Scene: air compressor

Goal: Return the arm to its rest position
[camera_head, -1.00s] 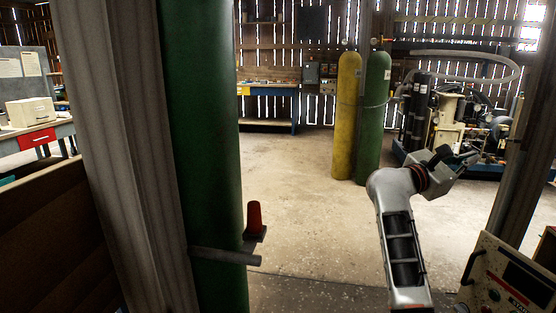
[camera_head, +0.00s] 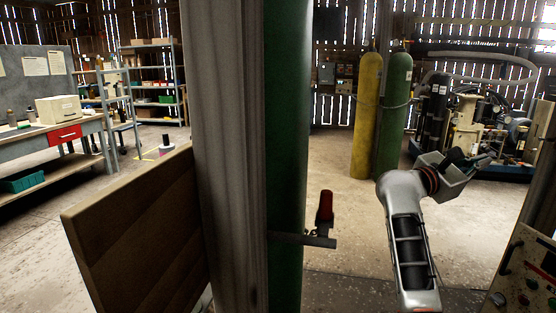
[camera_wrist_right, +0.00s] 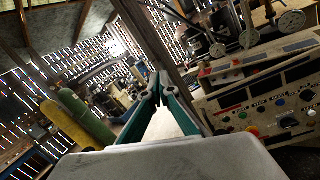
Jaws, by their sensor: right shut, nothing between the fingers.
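My right arm (camera_head: 408,240) rises from the bottom right of the head view, bent at its upper joint. My right gripper (camera_head: 478,162) points to the right over the open floor, in front of the compressor machinery. In the right wrist view my right gripper (camera_wrist_right: 159,78) has its two green-edged fingers meeting at the tips, with nothing between them. My left gripper is not in view.
A wooden post (camera_head: 228,150) and a green cylinder (camera_head: 287,120) stand close in front. A red-handled bracket (camera_head: 325,207) juts from the cylinder. A control panel (camera_head: 525,275) is at bottom right. Yellow (camera_head: 367,120) and green (camera_head: 395,120) cylinders stand farther back.

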